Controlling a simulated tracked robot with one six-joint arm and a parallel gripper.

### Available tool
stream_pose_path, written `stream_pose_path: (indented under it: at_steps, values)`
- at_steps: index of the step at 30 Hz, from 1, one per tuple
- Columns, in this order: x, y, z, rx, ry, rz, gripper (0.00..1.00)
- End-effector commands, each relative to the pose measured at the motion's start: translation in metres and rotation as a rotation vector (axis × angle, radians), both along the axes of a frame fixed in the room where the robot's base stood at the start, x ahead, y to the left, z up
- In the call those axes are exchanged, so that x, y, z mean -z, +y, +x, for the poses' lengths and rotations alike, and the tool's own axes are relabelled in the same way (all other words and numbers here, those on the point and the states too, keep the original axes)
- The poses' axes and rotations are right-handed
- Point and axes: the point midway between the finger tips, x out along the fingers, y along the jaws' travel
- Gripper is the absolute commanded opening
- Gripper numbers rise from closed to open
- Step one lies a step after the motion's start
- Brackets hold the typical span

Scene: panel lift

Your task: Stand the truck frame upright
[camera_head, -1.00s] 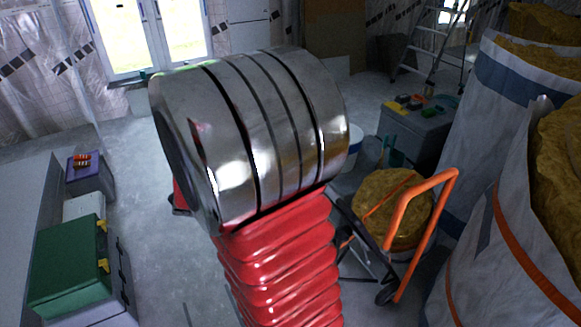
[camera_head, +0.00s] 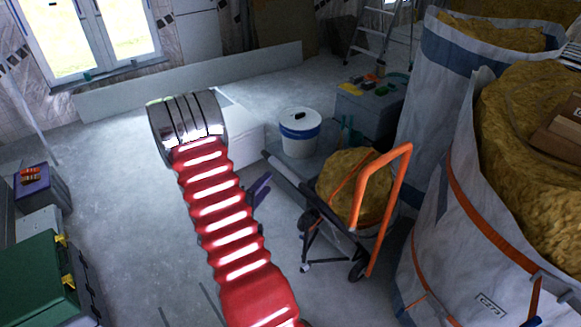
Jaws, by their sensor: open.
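The truck frame has an orange tubular handle (camera_head: 397,185), dark lower bars and small dark wheels (camera_head: 357,270). It is right of centre, tilted, with its handle up and to the right. A long grey tube (camera_head: 300,182) slants down to its lower bars; I cannot tell if it is joined to them. My red ribbed arm with its silver cap stands left of the truck. Dark purple prongs, seemingly my gripper (camera_head: 264,189), show past the arm's right side, open and apart from the truck. The rest of the gripper is hidden behind the arm.
Large insulation bags (camera_head: 450,225) crowd the right. A white bucket (camera_head: 300,133) and grey toolbox (camera_head: 368,108) stand behind. Green case (camera_head: 35,275) and purple box (camera_head: 40,190) are at left. Floor between is clear.

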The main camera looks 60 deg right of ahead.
Motion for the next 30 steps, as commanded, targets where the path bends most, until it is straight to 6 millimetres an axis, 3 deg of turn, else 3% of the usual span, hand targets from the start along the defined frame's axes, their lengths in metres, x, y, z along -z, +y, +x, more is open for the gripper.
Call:
stream_pose_path:
  at_steps: [5,19,30]
  values:
    - [0.005,-0.003,-0.019,0.043,0.070,-0.039,0.41]
    - [0.005,-0.008,-0.020,0.045,0.071,-0.040,0.41]
    - [0.007,-0.052,-0.025,0.048,0.070,-0.040,0.41]
